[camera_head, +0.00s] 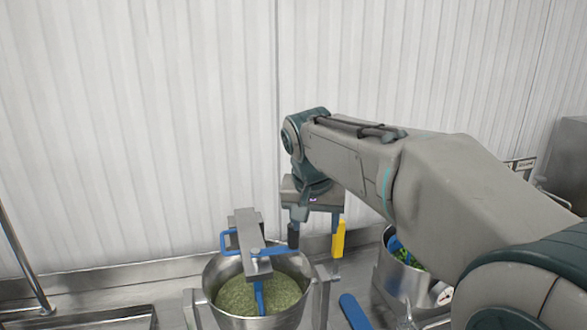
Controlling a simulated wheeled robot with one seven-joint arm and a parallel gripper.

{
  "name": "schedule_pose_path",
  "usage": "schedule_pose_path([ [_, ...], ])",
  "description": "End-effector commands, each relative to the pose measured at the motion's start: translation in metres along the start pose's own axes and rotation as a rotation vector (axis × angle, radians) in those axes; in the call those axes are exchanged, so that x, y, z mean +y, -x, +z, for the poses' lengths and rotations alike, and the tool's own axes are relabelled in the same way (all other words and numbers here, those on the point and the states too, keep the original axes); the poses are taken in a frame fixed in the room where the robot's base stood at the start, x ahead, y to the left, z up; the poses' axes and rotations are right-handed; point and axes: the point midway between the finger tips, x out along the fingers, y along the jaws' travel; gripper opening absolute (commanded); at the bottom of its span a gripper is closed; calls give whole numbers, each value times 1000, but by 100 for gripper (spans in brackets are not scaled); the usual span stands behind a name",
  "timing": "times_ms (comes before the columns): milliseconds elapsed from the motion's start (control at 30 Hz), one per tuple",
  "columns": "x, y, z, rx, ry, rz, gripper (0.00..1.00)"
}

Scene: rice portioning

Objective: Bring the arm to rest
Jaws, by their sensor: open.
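My arm (430,185) reaches in from the right, with its wrist bent downward. My gripper (316,239) hangs below the wrist, with one dark finger and one yellow finger spread apart. It looks empty. It is at the right, far side of a steel pot (212,278) in the picture; whether it touches the pot's rim I cannot tell.
The pot holds a green, grainy food (235,297) and a blue-handled tool (260,298) under a metal bracket (250,240). A second pot (390,275) with green food stands right, partly behind my arm. A blue handle (355,312) lies between them. A ribbed white wall (130,130) closes the back.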

Motion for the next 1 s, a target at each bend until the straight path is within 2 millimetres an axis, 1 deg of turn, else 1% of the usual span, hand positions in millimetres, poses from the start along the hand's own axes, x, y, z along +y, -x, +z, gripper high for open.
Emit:
schedule_pose_path([
  [33,19,-9,20,-1,12,1,58],
  [100,41,-18,44,-5,38,-5,58],
  [167,59,-27,66,-7,58,-11,58],
  [200,70,-33,81,-7,72,-15,58],
  [267,87,-44,105,-8,88,-23,58],
  [300,97,-51,121,-8,101,-29,58],
  [367,110,-62,145,-8,115,-38,58],
  [400,118,-70,160,-8,125,-44,58],
  [500,132,-87,193,-6,144,-58,58],
  [533,135,-92,201,-5,149,-62,58],
  [600,140,-100,216,-4,157,-70,58],
  [700,144,-106,228,-1,165,-76,58],
  [767,145,-108,231,-1,168,-77,58],
  [1000,145,-108,231,-1,168,-77,58],
])
